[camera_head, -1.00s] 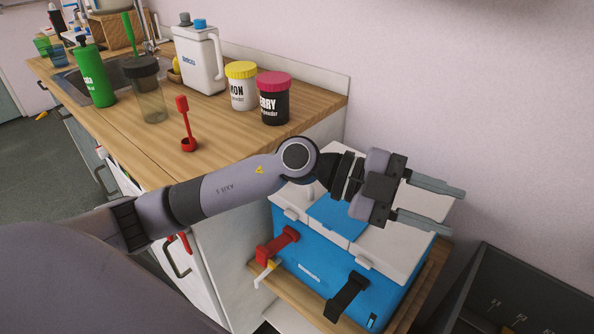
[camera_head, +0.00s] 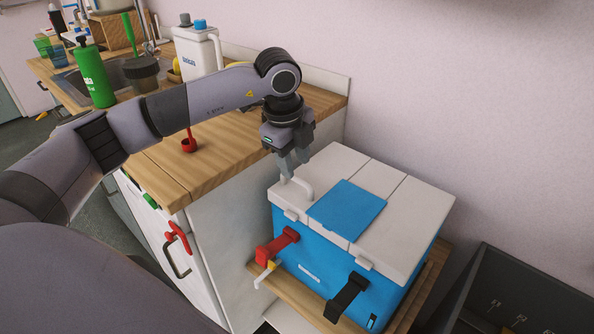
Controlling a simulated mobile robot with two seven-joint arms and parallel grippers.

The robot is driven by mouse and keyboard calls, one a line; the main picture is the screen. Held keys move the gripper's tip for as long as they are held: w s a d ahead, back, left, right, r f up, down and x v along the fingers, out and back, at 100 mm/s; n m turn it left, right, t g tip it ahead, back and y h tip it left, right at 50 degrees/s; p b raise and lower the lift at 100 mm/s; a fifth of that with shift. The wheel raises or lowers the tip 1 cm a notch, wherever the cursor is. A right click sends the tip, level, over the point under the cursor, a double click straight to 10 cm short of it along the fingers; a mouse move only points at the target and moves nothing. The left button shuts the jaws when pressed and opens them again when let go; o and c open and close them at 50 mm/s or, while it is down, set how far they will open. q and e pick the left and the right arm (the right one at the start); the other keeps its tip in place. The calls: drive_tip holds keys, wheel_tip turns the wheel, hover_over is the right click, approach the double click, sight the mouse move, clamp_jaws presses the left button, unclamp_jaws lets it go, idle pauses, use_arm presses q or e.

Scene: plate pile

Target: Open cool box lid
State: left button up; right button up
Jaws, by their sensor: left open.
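The cool box (camera_head: 335,265) has a blue body and a white lid (camera_head: 385,185) with a blue panel (camera_head: 347,209) on it. The lid is shut. A red latch (camera_head: 277,246) and a black latch (camera_head: 346,297) are on the front. My right gripper is not in view.
The wooden counter (camera_head: 215,140) is left of the box, with a green bottle (camera_head: 94,78), a white jug (camera_head: 197,52) and a red scoop (camera_head: 189,143). A dark open container (camera_head: 520,290) stands at the lower right. The wall is behind the box.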

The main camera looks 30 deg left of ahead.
sight(297, 180)
use_arm(q)
drive_tip(key=shift+w+d+f, duration=0.1)
drive_tip(key=shift+w+f, duration=0.1)
drive_tip(key=shift+f, duration=0.75)
drive_tip(key=shift+w+f, duration=0.15)
drive_tip(key=shift+f, duration=0.8)
clamp_jaws()
drive_tip(key=shift+r, duration=0.15)
